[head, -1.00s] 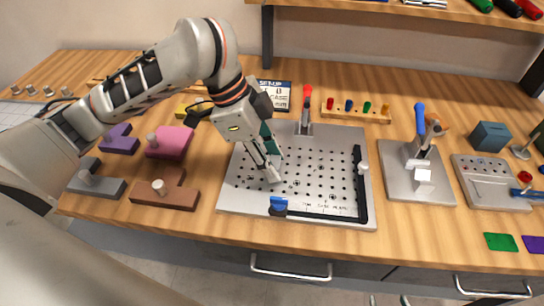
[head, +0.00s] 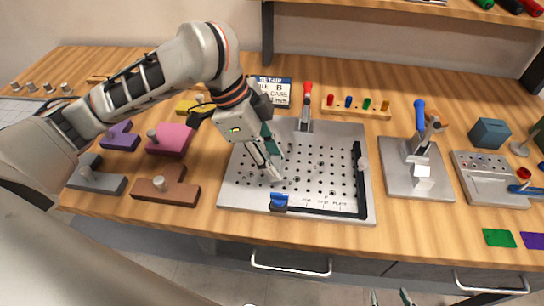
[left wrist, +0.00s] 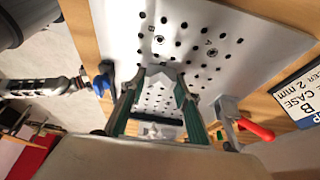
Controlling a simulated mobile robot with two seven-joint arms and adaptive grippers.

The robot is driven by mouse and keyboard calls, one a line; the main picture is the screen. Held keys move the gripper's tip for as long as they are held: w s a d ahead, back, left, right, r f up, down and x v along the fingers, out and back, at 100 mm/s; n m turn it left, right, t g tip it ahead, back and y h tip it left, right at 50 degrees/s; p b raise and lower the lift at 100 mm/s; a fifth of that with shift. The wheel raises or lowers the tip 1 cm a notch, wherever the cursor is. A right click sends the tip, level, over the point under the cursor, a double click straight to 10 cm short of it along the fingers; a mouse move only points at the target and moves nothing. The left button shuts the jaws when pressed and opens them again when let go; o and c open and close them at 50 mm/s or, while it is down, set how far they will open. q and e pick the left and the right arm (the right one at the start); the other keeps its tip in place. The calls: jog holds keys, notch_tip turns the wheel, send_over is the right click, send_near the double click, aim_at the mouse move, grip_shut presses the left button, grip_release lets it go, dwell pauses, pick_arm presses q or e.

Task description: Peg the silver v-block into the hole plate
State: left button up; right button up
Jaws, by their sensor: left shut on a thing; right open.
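The hole plate (head: 240,192) is a pale metal board with a grid of dark holes, in the middle of the table. My left gripper (head: 272,174) reaches down over its left-centre part. It is shut on a small silver piece, seemingly the v-block (left wrist: 163,70), which shows between the fingertips in the left wrist view. The fingers largely hide it in the head view, and I cannot tell whether it touches the plate or sits in holes. My right gripper (head: 390,298) is open and empty at the bottom edge of the head view, only its tips showing.
A red-handled clamp (head: 306,105) stands at the plate's back edge. A black rail (head: 361,190) runs along the right side. Coloured blocks (head: 165,190) lie left; a blue-handled fixture (head: 420,150) stands right.

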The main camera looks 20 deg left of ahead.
pick_arm(q)
jog(key=o, duration=1.2)
jog(key=shift+f, duration=0.1)
jog(key=v, duration=1.2)
jog(key=shift+a, duration=0.1)
